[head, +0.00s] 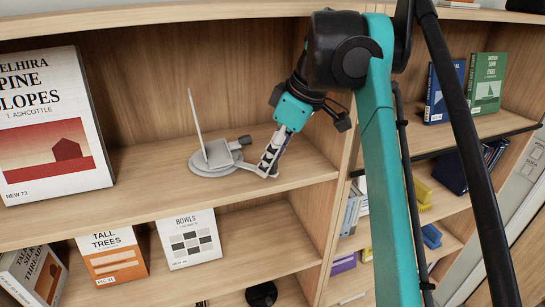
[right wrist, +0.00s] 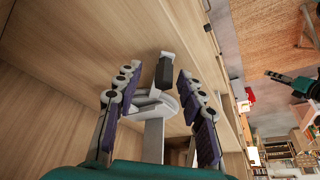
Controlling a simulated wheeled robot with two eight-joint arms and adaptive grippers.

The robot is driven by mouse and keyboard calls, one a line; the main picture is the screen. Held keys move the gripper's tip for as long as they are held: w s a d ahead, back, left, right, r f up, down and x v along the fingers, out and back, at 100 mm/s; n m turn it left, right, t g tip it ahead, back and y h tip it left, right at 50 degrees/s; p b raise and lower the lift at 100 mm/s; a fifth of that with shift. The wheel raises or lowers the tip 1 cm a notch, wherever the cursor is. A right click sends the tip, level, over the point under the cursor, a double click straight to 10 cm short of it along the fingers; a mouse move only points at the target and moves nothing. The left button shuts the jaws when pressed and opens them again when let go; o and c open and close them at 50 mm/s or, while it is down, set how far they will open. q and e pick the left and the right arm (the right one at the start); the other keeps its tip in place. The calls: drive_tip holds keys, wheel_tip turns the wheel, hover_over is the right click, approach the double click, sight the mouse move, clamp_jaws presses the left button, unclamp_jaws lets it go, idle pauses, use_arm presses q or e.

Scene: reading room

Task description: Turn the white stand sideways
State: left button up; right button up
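The white stand (head: 208,160) is on the middle shelf in the head view, with a round base and a thin upright plate seen nearly edge-on. My right gripper (head: 265,165) reaches down to the stand's right side. In the right wrist view the fingers of this gripper (right wrist: 158,88) are spread apart. Part of the stand (right wrist: 153,135), a pale bar and ring with a dark block, shows between them. I cannot tell whether a finger touches it. A teal and black part, seemingly my left arm (right wrist: 297,83), shows small at the right; its finger state is unclear.
A large Pine Slopes book (head: 50,125) stands left of the stand. The wooden divider (head: 340,145) is close on the right. Books including Tall Trees (head: 110,257) and Bowls (head: 188,240) stand on the shelf below. The shelf front (head: 200,205) before the stand is clear.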

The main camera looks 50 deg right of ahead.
drive_tip(key=v, duration=0.7)
drive_tip(key=shift+r, duration=0.2)
drive_tip(key=shift+s, duration=0.15)
idle(0.5)
